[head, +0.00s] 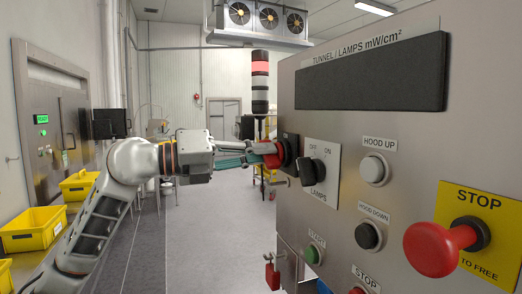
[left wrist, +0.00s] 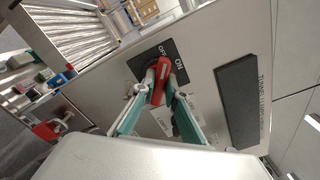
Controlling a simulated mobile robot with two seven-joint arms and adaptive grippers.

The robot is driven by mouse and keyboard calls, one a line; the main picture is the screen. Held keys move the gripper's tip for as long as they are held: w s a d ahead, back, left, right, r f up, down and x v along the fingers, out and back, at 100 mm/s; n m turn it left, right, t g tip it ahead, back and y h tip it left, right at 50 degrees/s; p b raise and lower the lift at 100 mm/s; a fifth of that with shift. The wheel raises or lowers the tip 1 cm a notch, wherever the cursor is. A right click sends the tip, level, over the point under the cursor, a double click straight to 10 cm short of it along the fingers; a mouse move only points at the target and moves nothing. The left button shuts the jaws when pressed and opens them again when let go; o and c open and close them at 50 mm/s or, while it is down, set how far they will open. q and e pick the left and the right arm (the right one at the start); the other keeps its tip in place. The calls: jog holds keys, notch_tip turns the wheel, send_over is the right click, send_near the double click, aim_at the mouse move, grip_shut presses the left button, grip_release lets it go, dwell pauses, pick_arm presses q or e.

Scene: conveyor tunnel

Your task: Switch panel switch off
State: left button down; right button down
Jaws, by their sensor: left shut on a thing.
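The panel switch is a red handle (left wrist: 162,84) on a black plate (left wrist: 181,72) marked OFF and ON in the left wrist view. In the head view its red handle (head: 273,158) sits at the left edge of the grey control panel (head: 400,150), side-on. My left gripper (left wrist: 160,92) is shut on the red handle, with one teal-edged finger on each side of it. In the head view my left gripper (head: 262,150) reaches it from the left. I cannot tell for certain which mark the handle points to. My right gripper is not in view.
A black LAMPS knob (head: 312,171) stands close right of the switch. Farther right are the HOOD UP button (head: 373,169), HOOD DOWN button (head: 368,235) and a protruding red stop button (head: 438,248). A red padlock (head: 272,276) hangs below. Open floor lies behind my arm.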

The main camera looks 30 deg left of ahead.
pick_arm(q)
jog(key=shift+n+p, duration=1.1)
jog(key=shift+n, duration=2.7)
jog(key=shift+f, duration=0.1)
jog(key=c, duration=2.3)
grip_release()
jog(key=shift+c, duration=0.2)
jog(key=shift+a, duration=0.1)
jog(key=v, duration=1.2)
